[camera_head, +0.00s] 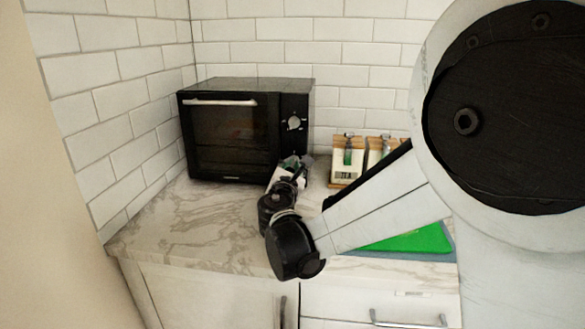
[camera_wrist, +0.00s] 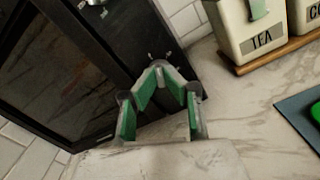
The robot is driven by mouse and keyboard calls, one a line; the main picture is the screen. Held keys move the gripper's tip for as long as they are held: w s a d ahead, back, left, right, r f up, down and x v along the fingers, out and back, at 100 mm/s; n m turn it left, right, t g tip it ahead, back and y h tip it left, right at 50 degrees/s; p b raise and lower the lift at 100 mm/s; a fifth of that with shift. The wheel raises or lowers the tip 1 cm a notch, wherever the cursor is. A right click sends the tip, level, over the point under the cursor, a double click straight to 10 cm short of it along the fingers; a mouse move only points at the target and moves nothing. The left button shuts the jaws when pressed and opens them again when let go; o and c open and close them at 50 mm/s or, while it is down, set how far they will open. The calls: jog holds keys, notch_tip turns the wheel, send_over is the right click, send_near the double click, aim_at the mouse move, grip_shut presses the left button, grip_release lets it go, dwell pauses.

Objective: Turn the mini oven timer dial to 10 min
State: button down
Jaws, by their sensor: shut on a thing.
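The black mini oven (camera_head: 225,132) stands in the counter corner, its door shut with a silver handle across the top. A silver upper dial (camera_head: 293,123) shows on its right-hand panel. My gripper (camera_head: 292,163) is at the lower part of that panel. In the wrist view, my gripper (camera_wrist: 160,72) has its green-padded fingers drawn together at the front of the oven (camera_wrist: 60,75), by pale dial markings. The dial's pointer and setting cannot be read.
White TEA canister (camera_head: 347,165) and another canister stand on a wooden stand right of the oven. A green board (camera_head: 410,241) lies on the counter at the right. Tiled walls close in behind and left.

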jog(key=m, duration=0.7)
jog(key=shift+b, duration=0.4)
dwell(0.3)
jog(key=c, duration=1.9)
grip_release()
jog(key=shift+o, duration=0.2)
jog(key=s+a, duration=0.1)
jog(key=s, duration=1.1)
jog(key=shift+a, duration=0.15)
